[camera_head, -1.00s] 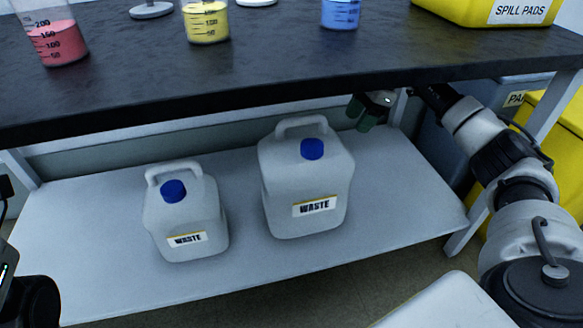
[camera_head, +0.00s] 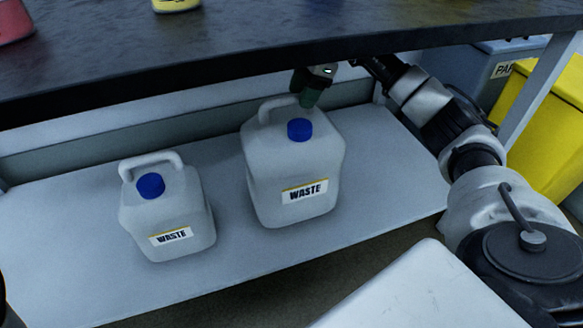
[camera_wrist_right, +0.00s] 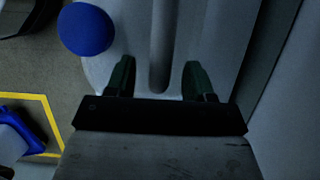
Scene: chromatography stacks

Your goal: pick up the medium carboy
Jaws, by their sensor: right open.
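Two white carboys with blue caps and WASTE labels stand upright on the lower shelf. The larger one (camera_head: 290,165), on the right, is the one at my right gripper; the smaller carboy (camera_head: 165,215) stands to its left. My right gripper (camera_head: 308,97) reaches in under the bench top and is at the top of the larger carboy, by its handle (camera_head: 272,108). In the right wrist view, the gripper (camera_wrist_right: 158,78) is open, its green fingers on either side of the handle (camera_wrist_right: 160,45), with gaps. The blue cap (camera_wrist_right: 86,29) is to the left. My left gripper is not visible.
The dark bench top (camera_head: 220,65) hangs close above the right gripper. The lower shelf (camera_head: 85,270) is bare around the carboys. A table leg (camera_head: 540,90) and a yellow bin (camera_head: 545,125) stand at the right.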

